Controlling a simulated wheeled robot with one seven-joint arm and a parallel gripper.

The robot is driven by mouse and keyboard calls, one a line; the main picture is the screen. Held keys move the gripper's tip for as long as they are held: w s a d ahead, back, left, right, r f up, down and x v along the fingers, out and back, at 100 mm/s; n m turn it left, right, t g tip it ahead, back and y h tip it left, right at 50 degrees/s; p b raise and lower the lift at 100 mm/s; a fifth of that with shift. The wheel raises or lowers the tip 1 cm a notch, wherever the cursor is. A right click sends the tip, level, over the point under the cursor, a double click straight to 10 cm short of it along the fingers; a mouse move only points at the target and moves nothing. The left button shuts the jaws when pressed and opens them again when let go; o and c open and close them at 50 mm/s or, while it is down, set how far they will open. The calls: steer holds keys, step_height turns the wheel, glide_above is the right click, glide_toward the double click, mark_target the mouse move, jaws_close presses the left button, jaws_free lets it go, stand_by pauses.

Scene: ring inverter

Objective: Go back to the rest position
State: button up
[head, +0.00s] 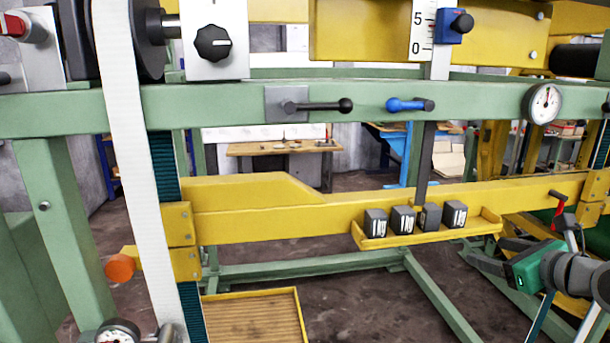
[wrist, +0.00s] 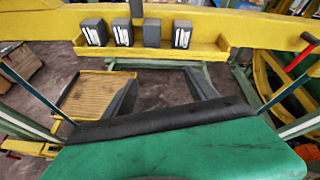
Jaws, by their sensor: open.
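My gripper (head: 492,254) is at the right of the head view, with a green body and dark fingers pointing left. Its jaws are open, and I see nothing held between them. It is to the right of and below the yellow weight tray (head: 375,241), apart from the weights.
Several dark weights (head: 402,219) labelled 1 kg stand in the tray on the yellow beam (head: 250,210). A green crossbar (head: 230,105) carries a black lever (head: 325,105), a blue lever (head: 405,105) and a dial (head: 542,103). A red-handled lever (head: 558,197) is close above my gripper.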

steer(key=s+a+f+n+g+b, duration=0.1)
steer(key=a+f+n+g, duration=0.2)
steer(key=a+f+n, duration=0.45)
steer(key=a+f+n+g, duration=0.2)
steer(key=a+f+n, duration=0.2)
steer(key=a+n, duration=0.55)
steer(key=s+a+f+n+g+h, duration=0.1)
steer(key=s+a+f+n+g, duration=0.1)
steer(key=s+n, duration=0.4)
steer(key=s+a+f+n+g+b, duration=0.1)
steer(key=s+a+f+n, duration=0.4)
steer(key=s+f+n, duration=0.1)
steer(key=shift+s+a+f+n+g+h, duration=0.25)
steer(key=shift+s+f+n+g+h, duration=0.25)
steer(key=shift+n, duration=0.7)
steer(key=shift+w, duration=0.1)
